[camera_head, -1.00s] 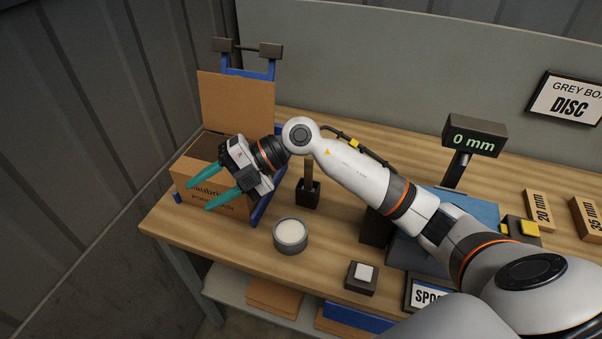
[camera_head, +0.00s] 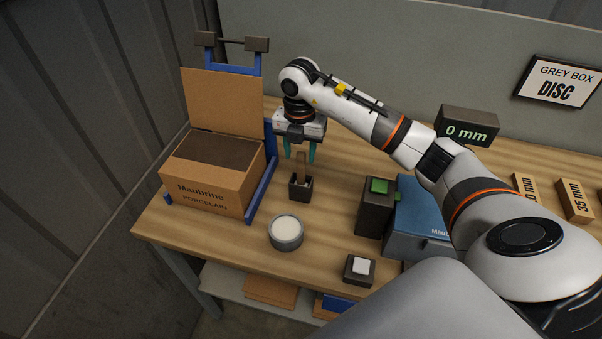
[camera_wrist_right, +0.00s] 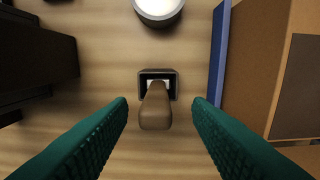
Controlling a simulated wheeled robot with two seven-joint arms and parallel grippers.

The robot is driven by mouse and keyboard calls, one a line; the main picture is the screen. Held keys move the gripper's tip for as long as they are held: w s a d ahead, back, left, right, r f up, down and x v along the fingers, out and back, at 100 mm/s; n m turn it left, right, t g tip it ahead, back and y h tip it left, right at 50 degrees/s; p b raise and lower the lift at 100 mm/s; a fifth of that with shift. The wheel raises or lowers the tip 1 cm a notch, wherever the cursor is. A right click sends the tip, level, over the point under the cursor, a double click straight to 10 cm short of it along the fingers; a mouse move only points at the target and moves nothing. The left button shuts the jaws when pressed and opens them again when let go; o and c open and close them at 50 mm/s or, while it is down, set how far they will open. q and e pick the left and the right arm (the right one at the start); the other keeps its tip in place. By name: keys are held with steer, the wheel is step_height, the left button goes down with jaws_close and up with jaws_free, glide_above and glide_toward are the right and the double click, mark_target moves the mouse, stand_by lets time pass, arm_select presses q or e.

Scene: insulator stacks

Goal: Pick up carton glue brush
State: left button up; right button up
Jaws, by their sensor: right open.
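The carton glue brush (camera_head: 302,168) stands upright, handle up, in a small dark square holder (camera_head: 300,188) on the bench. In the right wrist view its brown handle (camera_wrist_right: 156,108) shows end-on between the fingers, with its lower end inside the holder (camera_wrist_right: 171,73). My right gripper (camera_head: 300,158) points down above and just behind the brush in the head view. Its teal fingers are open, one on each side of the handle in the right wrist view (camera_wrist_right: 160,106), and do not touch it. My left gripper is not in view.
An open carton (camera_head: 206,203) stands left of the holder in a blue frame (camera_head: 262,187). A round pot with white contents (camera_head: 286,231) is in front. A dark block with a green top (camera_head: 375,208), a blue box (camera_head: 410,232) and a white-button block (camera_head: 359,268) stand to the right.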

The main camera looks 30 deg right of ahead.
mark_target(301, 184)
steer(key=shift+s+f+p, duration=0.1)
steer(key=shift+f+p, duration=0.2)
steer(key=shift+f, duration=0.05)
step_height(301, 184, down, 4)
steer(key=shift+s+r+p, duration=0.15)
steer(key=shift+r+p, duration=0.05)
steer(key=shift+p, duration=0.75)
steer(key=shift+f, duration=0.55)
jaws_close()
step_height(301, 184, up, 9)
steer(key=b, duration=0.3)
steer(key=shift+f, duration=0.1)
steer(key=shift+r, duration=0.7)
